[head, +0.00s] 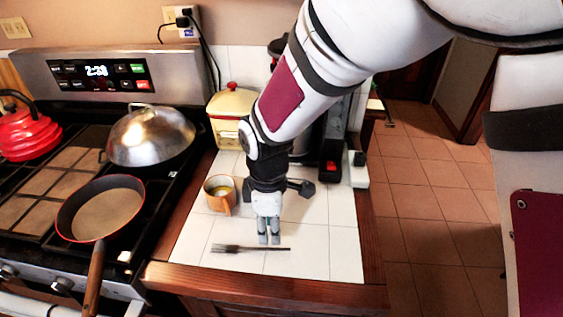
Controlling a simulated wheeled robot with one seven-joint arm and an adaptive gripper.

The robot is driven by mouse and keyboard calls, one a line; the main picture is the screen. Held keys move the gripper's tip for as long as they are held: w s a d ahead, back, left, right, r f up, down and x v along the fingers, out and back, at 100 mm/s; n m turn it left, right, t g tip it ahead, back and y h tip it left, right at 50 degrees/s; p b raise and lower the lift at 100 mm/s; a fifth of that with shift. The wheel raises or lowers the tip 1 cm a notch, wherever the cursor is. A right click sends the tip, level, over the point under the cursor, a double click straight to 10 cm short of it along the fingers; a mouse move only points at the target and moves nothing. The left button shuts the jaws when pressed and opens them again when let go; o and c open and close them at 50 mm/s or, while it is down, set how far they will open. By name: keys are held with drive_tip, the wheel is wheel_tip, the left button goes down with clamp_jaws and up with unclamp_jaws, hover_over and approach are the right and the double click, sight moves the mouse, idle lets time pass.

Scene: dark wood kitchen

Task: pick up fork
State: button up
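A dark fork (238,248) lies flat on the white tiled counter (305,262), near its front edge. Its tines point left and its thin handle runs right. My gripper (268,240) points down just behind the fork's handle in the picture. Its fingertips look close to the handle, but I cannot tell whether they touch it or hang above it. The two fingers show close side by side with a narrow gap. From this angle I cannot tell how far they are open.
An orange-brown cup (221,196) stands left of my gripper, with a cream pot (231,117) behind it. A dark appliance (333,150) stands behind my arm. The stove at left holds a frying pan (100,210), a domed lid (150,137) and a red kettle (29,137).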

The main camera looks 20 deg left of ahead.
sight(272, 249)
drive_tip(key=shift+s+d+f+p, duration=0.1)
drive_tip(key=shift+f+p, duration=0.15)
drive_tip(key=shift+f, duration=1.5)
drive_tip(key=shift+s+d+f+p, duration=0.1)
drive_tip(key=shift+f+p, duration=0.15)
drive_tip(key=shift+f, duration=1.5)
clamp_jaws()
